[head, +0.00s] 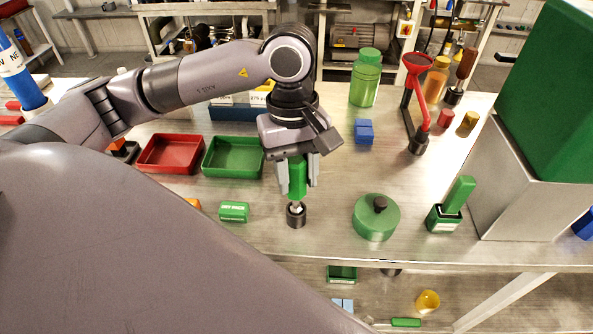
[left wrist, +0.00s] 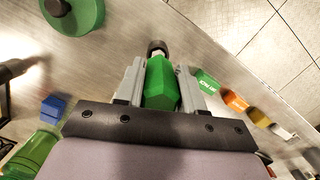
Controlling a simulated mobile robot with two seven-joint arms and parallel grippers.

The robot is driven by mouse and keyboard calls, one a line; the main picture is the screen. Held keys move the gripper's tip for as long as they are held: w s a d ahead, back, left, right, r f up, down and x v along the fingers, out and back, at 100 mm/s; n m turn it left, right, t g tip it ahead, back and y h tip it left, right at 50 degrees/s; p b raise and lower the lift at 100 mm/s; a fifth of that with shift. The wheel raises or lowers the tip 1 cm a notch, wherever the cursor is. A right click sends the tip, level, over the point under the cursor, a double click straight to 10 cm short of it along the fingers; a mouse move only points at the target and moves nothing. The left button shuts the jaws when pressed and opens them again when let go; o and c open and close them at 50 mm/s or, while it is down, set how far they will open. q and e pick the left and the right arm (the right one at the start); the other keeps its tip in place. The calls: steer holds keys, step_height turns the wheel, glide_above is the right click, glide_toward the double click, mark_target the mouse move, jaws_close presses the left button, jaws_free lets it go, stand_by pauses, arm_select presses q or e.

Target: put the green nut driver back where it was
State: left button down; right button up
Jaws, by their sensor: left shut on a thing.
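The green nut driver (head: 297,178) is upright in my left gripper (head: 298,182), which is shut on its green handle. In the left wrist view the handle (left wrist: 161,85) lies between the two fingers (left wrist: 160,88). Below the handle, a short metal shaft meets a small dark round holder (head: 296,216) on the table. The holder also shows in the left wrist view (left wrist: 156,46). I cannot tell how deep the shaft sits in it. My right gripper is not in view.
A blue block (head: 364,132) is behind.

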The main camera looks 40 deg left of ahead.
arm_select(q)
steer(key=c, duration=0.7)
jaws_free()
steer(key=shift+f, duration=0.2)
steer(key=shift+r, duration=0.15)
steer(key=r, duration=0.4)
steer(key=a+r, duration=0.1)
steer(key=r, duration=0.3)
steer(key=w+r, duration=0.1)
steer(key=r, duration=0.2)
steer(key=shift+a+r, duration=0.15)
steer(key=shift+r, duration=0.25)
steer(key=shift+s, duration=0.1)
